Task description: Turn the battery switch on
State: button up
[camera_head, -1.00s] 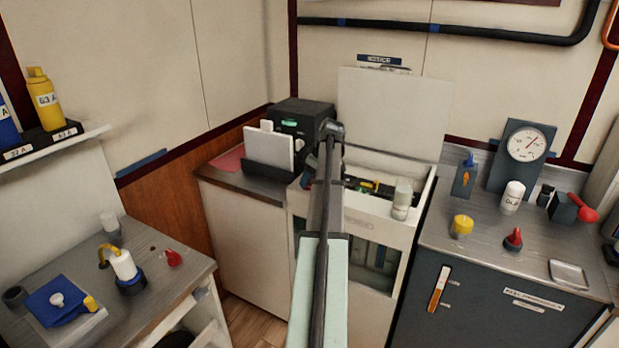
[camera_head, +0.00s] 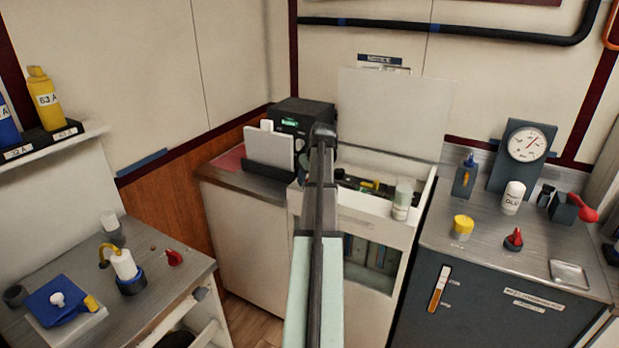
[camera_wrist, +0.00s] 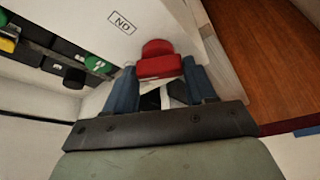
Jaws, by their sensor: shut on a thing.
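A red knob or handle (camera_wrist: 158,62) shows in the wrist view beside a white panel with a small lettered label (camera_wrist: 122,22); I take it for the battery switch, though no name is readable. My gripper (camera_wrist: 161,76) has its two blue fingers on either side of the red piece and is shut on it. Its exact turn is hard to read. In the head view my arm reaches into the open white cabinet (camera_head: 357,224) and hides both the gripper and the red piece.
Black modules with a green part (camera_wrist: 96,63) and a yellow part (camera_wrist: 8,44) sit left of my gripper.

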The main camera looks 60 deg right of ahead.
jog(key=m+g+h, duration=0.1)
jog(key=m, duration=0.5)
jog(key=shift+w+a+g+h, duration=0.15)
jog(key=shift+g+h, duration=0.25)
jog(key=m+g, duration=0.2)
jog(key=m, duration=0.3)
jog(key=shift+w+m, duration=0.1)
jog(key=shift+m, duration=0.3)
jog(key=o, duration=1)
jog(key=shift+o, duration=0.2)
jog(key=v, duration=1.3)
jog(key=shift+w+a+r, duration=0.15)
jog(key=shift+a+r, duration=0.15)
jog(key=shift+a, duration=0.15)
